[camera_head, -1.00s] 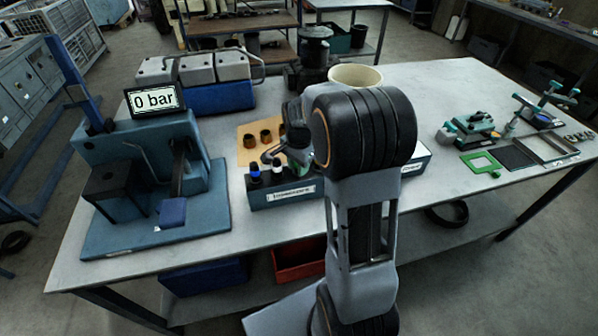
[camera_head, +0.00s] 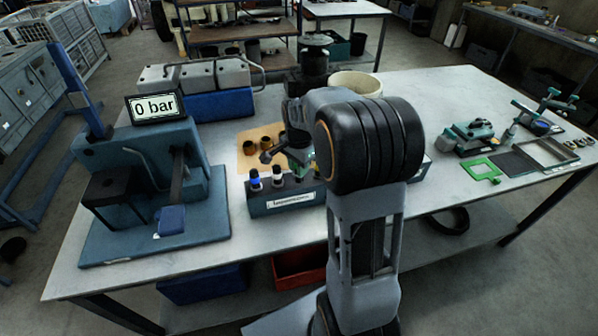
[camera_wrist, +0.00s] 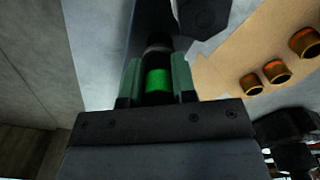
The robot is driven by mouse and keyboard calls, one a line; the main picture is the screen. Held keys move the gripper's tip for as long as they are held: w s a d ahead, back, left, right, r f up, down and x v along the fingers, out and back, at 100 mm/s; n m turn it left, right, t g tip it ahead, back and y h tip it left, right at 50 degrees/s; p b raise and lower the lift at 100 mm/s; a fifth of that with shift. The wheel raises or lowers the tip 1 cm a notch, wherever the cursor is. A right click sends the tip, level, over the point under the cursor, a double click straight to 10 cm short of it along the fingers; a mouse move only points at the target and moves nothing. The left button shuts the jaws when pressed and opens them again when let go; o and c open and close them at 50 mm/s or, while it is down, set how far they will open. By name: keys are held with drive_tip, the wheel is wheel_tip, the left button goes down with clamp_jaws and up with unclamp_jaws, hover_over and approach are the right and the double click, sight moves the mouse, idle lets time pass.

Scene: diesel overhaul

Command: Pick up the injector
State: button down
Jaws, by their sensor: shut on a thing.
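My gripper (camera_wrist: 158,82) is shut on a dark injector with a green band (camera_wrist: 158,79), gripped between its two green-grey fingers in the wrist view. In the head view my gripper (camera_head: 299,158) is over the right part of the injector rack (camera_head: 262,207), partly hidden by my arm. I cannot tell whether the held injector's lower end is still in the rack. A blue-banded injector (camera_head: 255,181) and a white-banded injector (camera_head: 278,175) stand upright in the rack to the left of my gripper.
Copper-coloured sleeves (camera_head: 268,142) stand on a tan mat (camera_head: 244,161) behind the rack. A test stand (camera_head: 140,165) reading "0 bar" is on the left. A cream bowl (camera_head: 357,83) is behind my arm. Bare tabletop (camera_head: 430,95) lies right of the bowl.

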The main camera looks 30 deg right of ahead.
wheel_tip(320, 180, up, 16)
drive_tip(key=shift+f, duration=0.15)
idle(0.4)
drive_tip(key=c, duration=1.4)
unclamp_jaws()
clamp_jaws()
